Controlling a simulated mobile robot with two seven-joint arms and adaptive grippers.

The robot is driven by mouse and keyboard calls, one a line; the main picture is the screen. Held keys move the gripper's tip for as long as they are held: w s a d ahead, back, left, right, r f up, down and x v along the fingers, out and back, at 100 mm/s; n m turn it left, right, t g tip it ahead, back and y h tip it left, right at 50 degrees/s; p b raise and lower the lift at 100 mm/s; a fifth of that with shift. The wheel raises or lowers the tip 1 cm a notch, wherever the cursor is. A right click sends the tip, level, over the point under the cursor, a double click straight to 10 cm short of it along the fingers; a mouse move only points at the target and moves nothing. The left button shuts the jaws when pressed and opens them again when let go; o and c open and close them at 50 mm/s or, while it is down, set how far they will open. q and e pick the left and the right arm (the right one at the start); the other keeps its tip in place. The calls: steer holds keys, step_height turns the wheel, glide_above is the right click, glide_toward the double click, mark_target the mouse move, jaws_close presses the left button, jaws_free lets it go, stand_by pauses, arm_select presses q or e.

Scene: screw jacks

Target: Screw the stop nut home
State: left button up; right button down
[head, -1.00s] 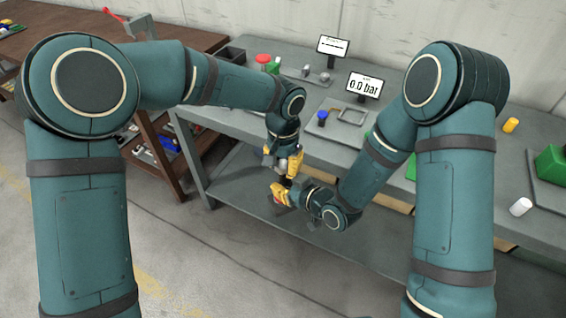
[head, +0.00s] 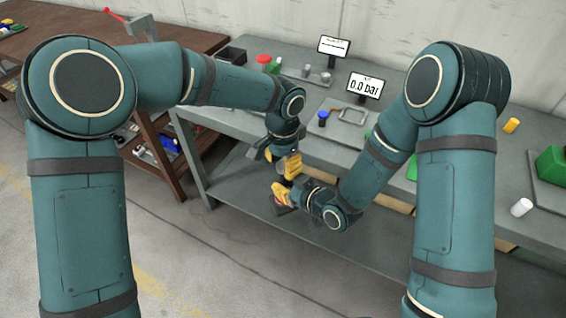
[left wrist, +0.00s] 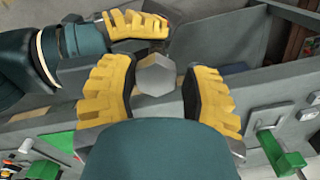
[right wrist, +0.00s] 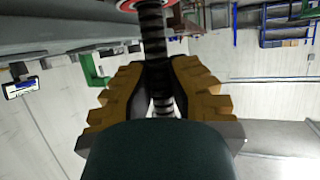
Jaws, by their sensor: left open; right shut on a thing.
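A grey hexagonal piece (left wrist: 156,75), apparently the stop nut, shows end-on between the spread fingers of my left gripper (left wrist: 156,98). Gaps show on both sides of it, so the fingers look clear of it. My right gripper (right wrist: 160,88) is shut on a dark threaded screw (right wrist: 152,38). A red and white round part (right wrist: 140,4) sits at the screw's far end, cut off by the frame edge. In the head view, my left gripper (head: 291,166) is just above my right gripper (head: 281,194). The thread behind the hexagonal piece is hidden.
The grey workbench (head: 230,112) stands behind the grippers, with a lower shelf (head: 250,190). On it are a display reading 0.0 bar (head: 363,87), a blue-topped part (head: 323,117) and a red-topped part (head: 263,60). A brown table (head: 60,50) stands at left.

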arm_select(q)
steer(key=shift+s+d, duration=0.2)
steer(key=shift+r, duration=2.3)
steer(key=shift+o, duration=0.6)
steer(key=shift+w, duration=0.1)
steer(key=n, duration=0.3)
steer(key=r+n, duration=0.1)
steer(key=n, duration=0.2)
steer(key=shift+r, duration=0.1)
steer(key=n, duration=0.2)
steer(key=r+n, duration=0.1)
steer(key=n, duration=0.1)
steer(key=shift+a, duration=0.1)
steer(key=n, duration=0.2)
steer(key=r+n, duration=0.1)
steer(key=n, duration=0.1)
steer(key=shift+r, duration=0.1)
steer(key=shift+a+f, duration=0.1)
steer(key=shift+f, duration=3.95)
